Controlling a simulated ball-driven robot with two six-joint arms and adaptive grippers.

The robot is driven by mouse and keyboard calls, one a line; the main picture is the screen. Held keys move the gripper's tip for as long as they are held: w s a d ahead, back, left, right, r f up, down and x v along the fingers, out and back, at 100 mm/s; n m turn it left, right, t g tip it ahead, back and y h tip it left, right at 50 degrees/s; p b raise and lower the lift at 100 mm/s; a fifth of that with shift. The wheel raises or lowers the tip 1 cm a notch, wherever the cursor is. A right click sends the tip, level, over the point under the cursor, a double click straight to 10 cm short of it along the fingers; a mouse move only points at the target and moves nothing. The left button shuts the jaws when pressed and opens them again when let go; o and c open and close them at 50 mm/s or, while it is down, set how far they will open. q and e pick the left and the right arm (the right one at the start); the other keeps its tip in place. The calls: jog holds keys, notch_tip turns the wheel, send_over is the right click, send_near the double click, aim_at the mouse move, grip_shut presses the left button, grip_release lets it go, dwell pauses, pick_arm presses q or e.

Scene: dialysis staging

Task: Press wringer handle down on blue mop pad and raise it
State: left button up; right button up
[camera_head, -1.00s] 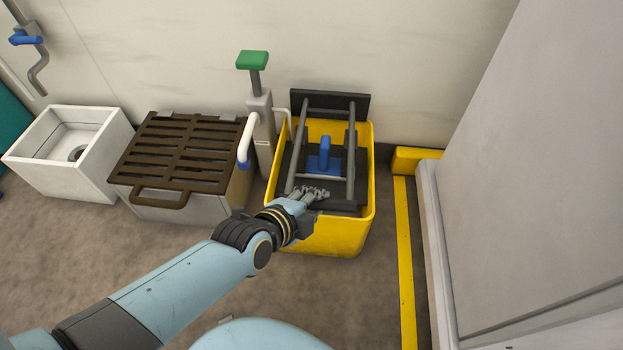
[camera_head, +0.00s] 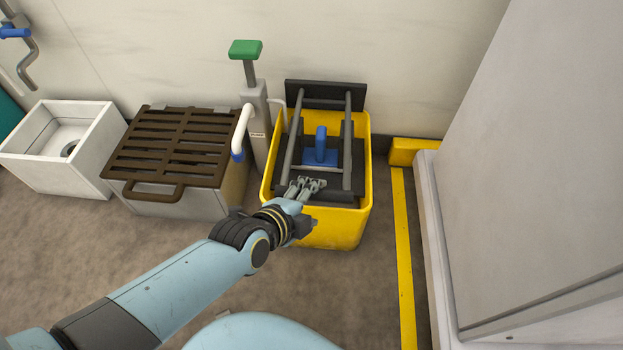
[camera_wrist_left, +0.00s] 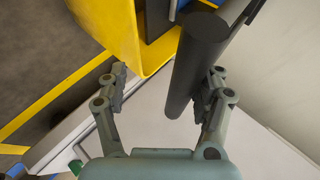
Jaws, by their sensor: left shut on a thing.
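The yellow mop bucket (camera_head: 347,228) stands on the floor near the wall. The wringer handle has two grey side bars and a black front crossbar (camera_head: 337,199), which lies low over the bucket's near side. The blue mop pad (camera_head: 321,155), with an upright blue stub, lies between the side bars. My left gripper (camera_head: 306,185) is at the left end of the crossbar and is shut on it. In the left wrist view the black crossbar (camera_wrist_left: 194,68) runs between the fingers, closer to the right finger. My right gripper is not in view.
A green-topped grey post (camera_head: 255,110) with a white pipe stands left of the bucket. Further left are a brown-grated box (camera_head: 172,150) and a white basin (camera_head: 95,165). A yellow floor strip (camera_head: 403,250) and a large grey cabinet (camera_head: 540,170) are on the right.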

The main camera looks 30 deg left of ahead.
pick_arm(q)
jog(key=shift+s+f, duration=0.55)
jog(key=shift+s, duration=0.1)
jog(key=w+r+v, duration=0.1)
jog(key=v, duration=1)
jog(key=shift+s+r, duration=0.25)
jog(key=shift+r, duration=0.1)
